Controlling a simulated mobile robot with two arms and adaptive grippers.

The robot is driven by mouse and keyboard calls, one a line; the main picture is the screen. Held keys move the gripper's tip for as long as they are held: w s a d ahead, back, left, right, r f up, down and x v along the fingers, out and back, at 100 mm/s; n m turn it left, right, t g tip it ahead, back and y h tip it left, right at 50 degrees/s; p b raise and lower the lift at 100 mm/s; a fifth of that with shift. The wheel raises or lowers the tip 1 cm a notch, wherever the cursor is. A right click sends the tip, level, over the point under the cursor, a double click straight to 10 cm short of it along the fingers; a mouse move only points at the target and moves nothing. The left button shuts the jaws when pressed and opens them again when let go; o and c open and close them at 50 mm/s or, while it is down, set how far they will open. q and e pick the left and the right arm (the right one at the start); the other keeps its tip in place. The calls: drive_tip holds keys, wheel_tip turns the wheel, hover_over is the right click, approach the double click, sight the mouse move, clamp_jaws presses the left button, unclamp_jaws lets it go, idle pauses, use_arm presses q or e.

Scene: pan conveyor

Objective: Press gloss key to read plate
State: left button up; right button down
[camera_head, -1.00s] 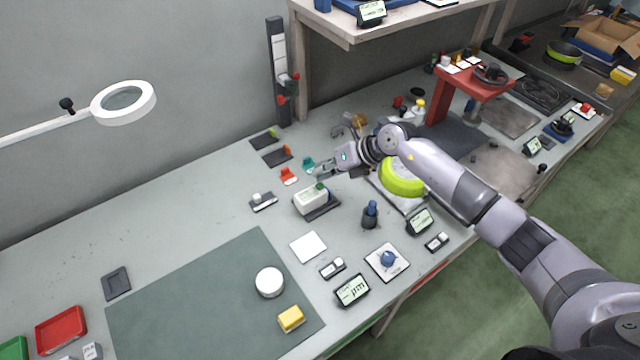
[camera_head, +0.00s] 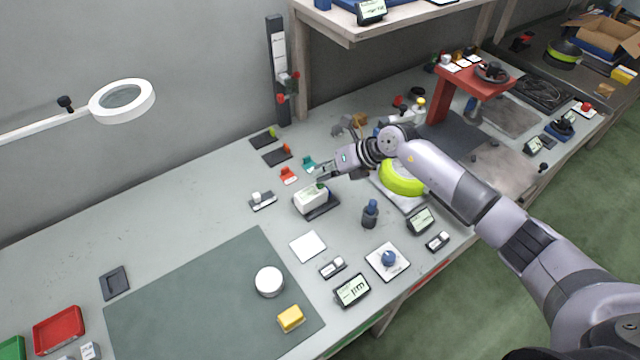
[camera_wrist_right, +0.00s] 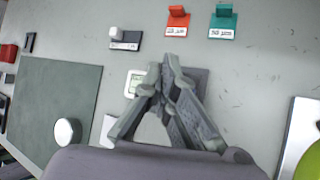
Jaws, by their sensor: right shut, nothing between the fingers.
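A white box-shaped meter with a green key (camera_head: 312,198) sits on a dark plate (camera_head: 328,208) in the middle of the bench. I take it for the gloss meter. My right gripper (camera_head: 321,176) is shut and empty, with its fingertips close above the key end of the meter. I cannot tell whether they touch the key. In the right wrist view the shut fingers (camera_wrist_right: 168,64) cover most of the meter; part of its white body and small display (camera_wrist_right: 134,82) shows beside them. The key is hidden there. My left gripper is not in view.
Red (camera_head: 289,176) and teal (camera_head: 308,164) tabs lie behind the meter. A display (camera_head: 352,290) stands near the front edge.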

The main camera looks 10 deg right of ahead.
drive_tip(key=shift+f+b, duration=0.45)
drive_tip(key=shift+f, duration=0.1)
idle(0.7)
drive_tip(key=shift+r, duration=0.1)
drive_tip(key=shift+r+p, duration=0.8)
drive_tip(key=shift+r, duration=0.1)
wheel_tip(320, 180, up, 5)
drive_tip(key=p, duration=0.4)
idle(0.3)
idle(0.5)
